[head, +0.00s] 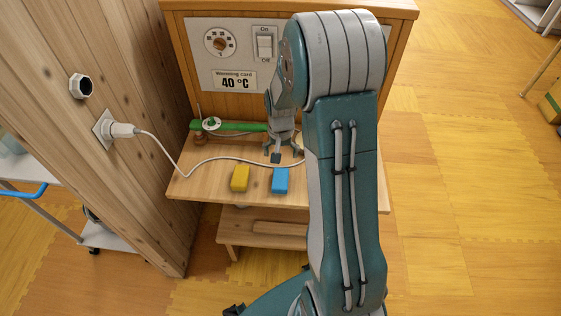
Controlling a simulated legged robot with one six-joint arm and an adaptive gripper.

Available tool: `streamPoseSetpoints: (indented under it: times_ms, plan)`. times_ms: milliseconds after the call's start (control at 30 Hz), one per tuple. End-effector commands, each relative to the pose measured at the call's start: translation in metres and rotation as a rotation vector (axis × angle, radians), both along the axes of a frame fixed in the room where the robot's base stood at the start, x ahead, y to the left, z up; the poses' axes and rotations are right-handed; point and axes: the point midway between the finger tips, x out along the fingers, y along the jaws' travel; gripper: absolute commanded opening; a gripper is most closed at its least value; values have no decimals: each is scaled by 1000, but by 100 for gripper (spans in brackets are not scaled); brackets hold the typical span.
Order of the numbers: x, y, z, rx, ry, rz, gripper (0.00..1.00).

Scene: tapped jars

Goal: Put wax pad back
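No pad is labelled as wax, so I cannot tell which piece is the wax pad. A yellow block (240,179) lies near the front edge of the wooden shelf (207,186). A blue block (280,181) lies to its right. A small dark piece (276,158) shows just behind the blue block, below my gripper (281,151). My gripper points down over the shelf with its fingers spread. I see nothing clearly held between them. A green bar (240,126) with a round white fitting lies along the back of the shelf, left of my gripper. My arm hides the shelf's right part.
A white cable (165,154) runs from a plug (122,130) on the wooden wall across the shelf, passing behind the blocks. An upright panel behind carries a dial (220,42), an On/Off switch (264,45) and a "Warming card 40 °C" label (235,81). The shelf's front left is clear.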

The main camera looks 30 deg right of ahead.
Motion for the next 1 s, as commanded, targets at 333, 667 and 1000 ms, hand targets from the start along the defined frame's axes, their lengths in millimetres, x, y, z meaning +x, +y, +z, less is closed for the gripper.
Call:
streamPoseSetpoints:
  times_ms: [333,667,1000]
  plan:
    - [-18,32,82,-29,-97,115,100]
    - [-76,81,176,-76,-248,304,100]
    - [-157,119,231,-123,-404,494,100]
